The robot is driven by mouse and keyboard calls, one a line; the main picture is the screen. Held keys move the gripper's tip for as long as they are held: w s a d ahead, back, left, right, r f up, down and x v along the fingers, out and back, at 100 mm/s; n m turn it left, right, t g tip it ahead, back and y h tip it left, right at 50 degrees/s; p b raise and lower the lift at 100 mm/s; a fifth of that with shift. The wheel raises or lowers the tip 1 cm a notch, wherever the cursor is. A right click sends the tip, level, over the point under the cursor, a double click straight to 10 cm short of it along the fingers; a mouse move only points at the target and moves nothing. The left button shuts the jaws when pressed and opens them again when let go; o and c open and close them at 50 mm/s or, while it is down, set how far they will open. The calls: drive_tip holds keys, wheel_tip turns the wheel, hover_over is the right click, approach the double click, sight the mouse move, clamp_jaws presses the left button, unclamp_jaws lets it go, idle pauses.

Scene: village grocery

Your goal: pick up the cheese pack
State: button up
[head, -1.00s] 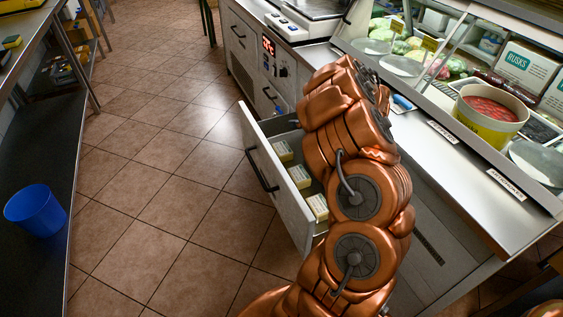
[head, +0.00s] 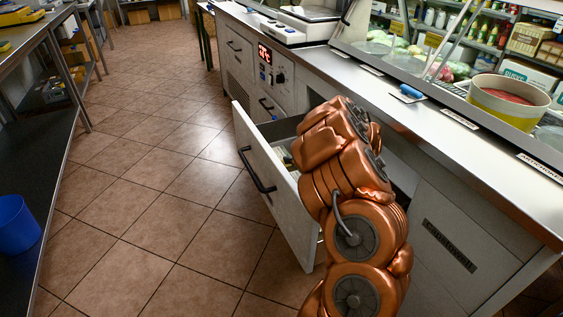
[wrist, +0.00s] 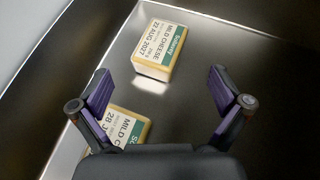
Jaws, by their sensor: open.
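A cheese pack (wrist: 160,49) lies in the open drawer in the wrist view, its label reading mild cheese, 22 AUG 2027. It is just beyond my gripper (wrist: 160,76), roughly between the lines of the two fingers. A second cheese pack (wrist: 120,128) lies nearer, partly hidden behind the left finger and the gripper body. My gripper is open and empty above the drawer floor.
The drawer front (head: 268,180) with its black handle stands pulled out from the counter (head: 440,120). The drawer walls (wrist: 100,45) bound the space around my gripper. A blue bin (head: 17,225) stands at the left; the tiled floor between is clear.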

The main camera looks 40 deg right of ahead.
sight(280, 154)
drive_tip(key=shift+b+x, duration=0.35)
drive_tip(key=shift+x, duration=3.3)
drive_tip(key=shift+s+a, duration=0.1)
drive_tip(key=shift+a, duration=0.05)
drive_tip(key=c, duration=1.4)
